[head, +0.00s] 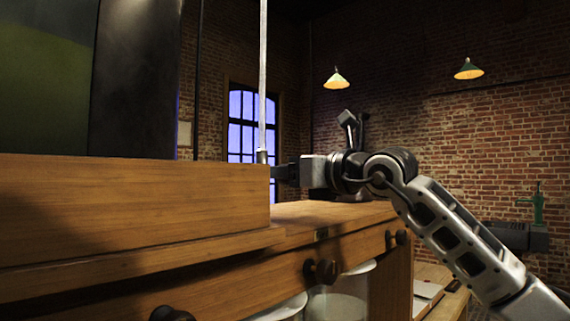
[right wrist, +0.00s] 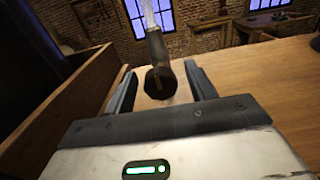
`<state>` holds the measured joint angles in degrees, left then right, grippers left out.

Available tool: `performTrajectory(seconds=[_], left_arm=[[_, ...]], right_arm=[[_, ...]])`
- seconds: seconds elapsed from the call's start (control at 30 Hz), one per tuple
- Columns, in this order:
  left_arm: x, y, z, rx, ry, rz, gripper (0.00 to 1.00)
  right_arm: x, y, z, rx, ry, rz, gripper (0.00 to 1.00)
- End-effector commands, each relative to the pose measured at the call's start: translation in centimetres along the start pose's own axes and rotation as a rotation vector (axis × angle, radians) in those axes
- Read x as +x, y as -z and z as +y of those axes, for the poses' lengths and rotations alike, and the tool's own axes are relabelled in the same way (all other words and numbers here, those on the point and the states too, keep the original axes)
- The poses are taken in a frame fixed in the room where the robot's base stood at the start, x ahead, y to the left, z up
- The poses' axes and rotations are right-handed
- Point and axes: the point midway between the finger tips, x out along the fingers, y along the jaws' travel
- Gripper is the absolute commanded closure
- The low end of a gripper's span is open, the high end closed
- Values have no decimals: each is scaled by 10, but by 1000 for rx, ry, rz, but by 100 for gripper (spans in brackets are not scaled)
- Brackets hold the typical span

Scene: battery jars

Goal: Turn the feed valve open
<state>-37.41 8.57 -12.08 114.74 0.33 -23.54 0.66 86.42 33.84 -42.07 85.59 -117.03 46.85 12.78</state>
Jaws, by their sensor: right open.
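A pale upright pipe (head: 263,75) comes down behind the wooden ledge in the head view and ends in a small metal fitting (head: 262,156). In the right wrist view a grey cylinder with a dark rounded end (right wrist: 158,82) stands below the pale pipe (right wrist: 149,14); it looks like the feed valve's handle. My right gripper (head: 279,172) is close beside the fitting, partly hidden by the ledge. In the right wrist view its fingers (right wrist: 161,88) are open, one on each side of the dark end, with gaps visible. My left gripper is out of view.
A raised wooden box or ledge (head: 130,205) fills the left, with a dark panel (head: 135,80) above it. The bench top (head: 325,214) is bare near my right gripper. Drawer knobs (head: 322,271) stick out in front, with glass jars (head: 340,300) below.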

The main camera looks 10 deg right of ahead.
Motion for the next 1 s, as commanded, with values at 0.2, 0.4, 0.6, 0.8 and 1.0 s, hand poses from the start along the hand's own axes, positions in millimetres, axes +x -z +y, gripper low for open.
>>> performTrajectory(seconds=[0.2, 0.4, 0.6, 0.8, 1.0], left_arm=[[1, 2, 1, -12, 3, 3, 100], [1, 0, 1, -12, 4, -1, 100], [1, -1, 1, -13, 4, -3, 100], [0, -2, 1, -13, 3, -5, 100], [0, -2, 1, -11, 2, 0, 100]], right_arm=[[6, 1, 0, -1, 0, 1, 45], [6, 1, 0, 0, -1, 1, 56], [6, 1, 0, 0, -1, 0, 89], [6, 1, 0, -17, 0, 0, 88], [6, 1, 1, -95, 0, -1, 88]])
